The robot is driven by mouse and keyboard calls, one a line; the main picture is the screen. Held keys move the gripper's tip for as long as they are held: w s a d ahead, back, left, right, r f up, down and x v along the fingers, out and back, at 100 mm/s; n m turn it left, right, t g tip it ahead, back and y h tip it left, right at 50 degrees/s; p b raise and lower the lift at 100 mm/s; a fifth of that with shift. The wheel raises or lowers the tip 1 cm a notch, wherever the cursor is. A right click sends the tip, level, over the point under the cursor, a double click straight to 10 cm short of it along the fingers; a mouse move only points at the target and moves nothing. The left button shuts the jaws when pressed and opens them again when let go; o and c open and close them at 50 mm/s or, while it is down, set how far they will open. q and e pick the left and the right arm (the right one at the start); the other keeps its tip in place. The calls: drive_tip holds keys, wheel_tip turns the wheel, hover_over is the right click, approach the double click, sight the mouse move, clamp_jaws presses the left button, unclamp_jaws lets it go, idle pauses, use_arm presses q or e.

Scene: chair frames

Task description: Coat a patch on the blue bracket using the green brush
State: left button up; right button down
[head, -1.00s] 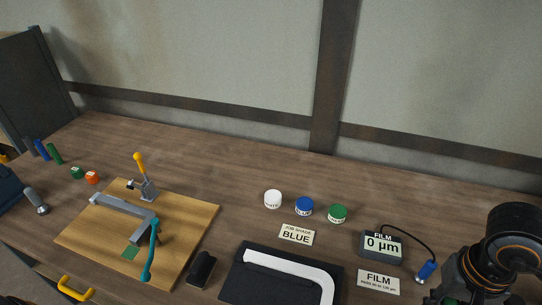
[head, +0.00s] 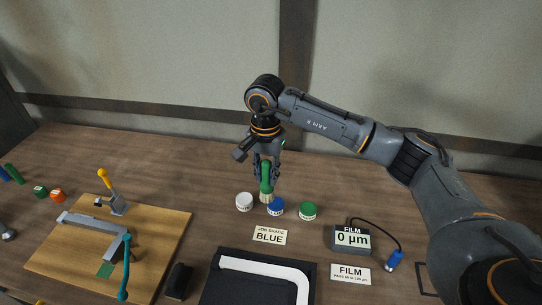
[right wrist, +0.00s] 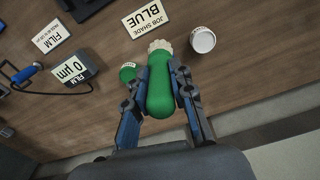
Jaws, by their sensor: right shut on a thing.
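My right gripper (head: 266,172) is shut on the green brush (head: 266,183), also seen in the right wrist view (right wrist: 160,95). The brush hangs with its pale bristles (head: 267,198) down, over or just behind the blue pot (head: 277,207); contact cannot be told. The bracket on the wooden board (head: 165,225) looks grey (head: 90,225), not blue. My left gripper is not in view.
A white pot (head: 244,202) and a green pot (head: 308,211) flank the blue pot. A sign reading JOB SHADE BLUE (head: 269,236), a film gauge showing 0 µm (head: 351,240) and a black mat (head: 230,292) stand in front. A yellow-handled clamp (head: 117,205) rises from the board.

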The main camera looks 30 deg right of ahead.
use_arm(q)
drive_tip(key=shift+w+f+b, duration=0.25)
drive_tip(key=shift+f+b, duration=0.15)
drive_tip(key=shift+b, duration=0.4)
use_arm(e)
drive_tip(key=w+d+f+m, duration=0.3)
drive_tip(key=d+f+m, duration=0.1)
drive_tip(key=f, duration=0.3)
drive_tip(key=shift+d+f+m, duration=0.15)
drive_tip(key=shift+d+m, duration=0.1)
drive_tip(key=shift+m, duration=0.15)
drive_tip(key=shift+w, duration=0.1)
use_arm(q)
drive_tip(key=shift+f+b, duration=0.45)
use_arm(e)
drive_tip(key=shift+f, duration=0.55)
use_arm(q)
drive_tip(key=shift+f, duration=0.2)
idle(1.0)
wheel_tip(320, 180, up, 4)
drive_tip(key=p, duration=0.3)
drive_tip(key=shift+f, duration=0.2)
use_arm(e)
wheel_tip(320, 180, up, 7)
